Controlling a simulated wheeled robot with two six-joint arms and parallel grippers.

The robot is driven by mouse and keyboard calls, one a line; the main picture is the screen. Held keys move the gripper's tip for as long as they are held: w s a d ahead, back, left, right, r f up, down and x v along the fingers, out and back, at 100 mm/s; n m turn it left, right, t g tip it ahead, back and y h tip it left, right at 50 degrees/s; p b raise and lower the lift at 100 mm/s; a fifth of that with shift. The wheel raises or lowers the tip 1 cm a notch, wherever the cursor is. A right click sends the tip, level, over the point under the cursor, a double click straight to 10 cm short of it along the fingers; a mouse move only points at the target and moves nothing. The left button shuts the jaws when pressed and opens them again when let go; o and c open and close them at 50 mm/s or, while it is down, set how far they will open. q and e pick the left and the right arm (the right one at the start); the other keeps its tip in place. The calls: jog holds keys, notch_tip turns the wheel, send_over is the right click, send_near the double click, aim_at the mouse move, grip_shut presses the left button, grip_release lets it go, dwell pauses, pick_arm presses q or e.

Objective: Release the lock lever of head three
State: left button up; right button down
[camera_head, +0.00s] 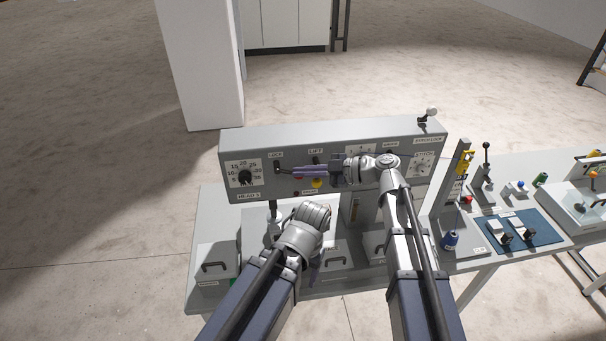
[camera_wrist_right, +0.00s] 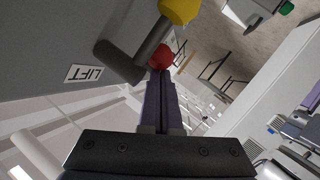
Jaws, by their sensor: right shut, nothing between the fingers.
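The grey head panel (camera_head: 330,140) carries a HEAD 3 plate at its lower left. Under the LOCK label (camera_head: 276,156) is a small dark lock lever (camera_head: 277,167). My right gripper (camera_head: 296,171) is shut and empty, pointing left across the panel front, its tips just right of the lock lever. I cannot tell whether they touch. In the right wrist view the shut fingers (camera_wrist_right: 160,78) point toward a red knob (camera_wrist_right: 161,56), beside a dark lever near the LIFT label (camera_wrist_right: 84,73). My left gripper (camera_head: 316,268) hangs below the panel, mostly hidden behind its own wrist.
A numbered dial (camera_head: 245,176) is at the panel's left end. A yellow button (camera_head: 317,183) is below my right fingers. A STITCH dial (camera_head: 421,167) is at the right. Floor to the left is clear.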

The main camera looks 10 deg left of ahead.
jog(key=f+m+y+b, duration=0.1)
jog(key=y+b, duration=0.2)
jog(key=b, duration=0.4)
jog(key=a+f+m+t+y+b, duration=0.1)
jog(key=f+m+y+b, duration=0.1)
jog(key=b, duration=0.5)
jog(key=a+f+m+t+y+b, duration=0.1)
jog(key=f+y+b, duration=0.1)
jog(key=b, duration=0.5)
jog(key=shift+s+a+f+m+y, duration=0.2)
jog(key=shift+s+m+y, duration=0.1)
jog(key=shift+y, duration=0.5)
jog(key=shift+d, duration=0.15)
jog(key=s+r+b+v, duration=0.1)
jog(key=b+v, duration=0.4)
jog(key=v, duration=0.8)
jog(key=shift+d+b, duration=0.15)
jog(key=shift+b, duration=0.15)
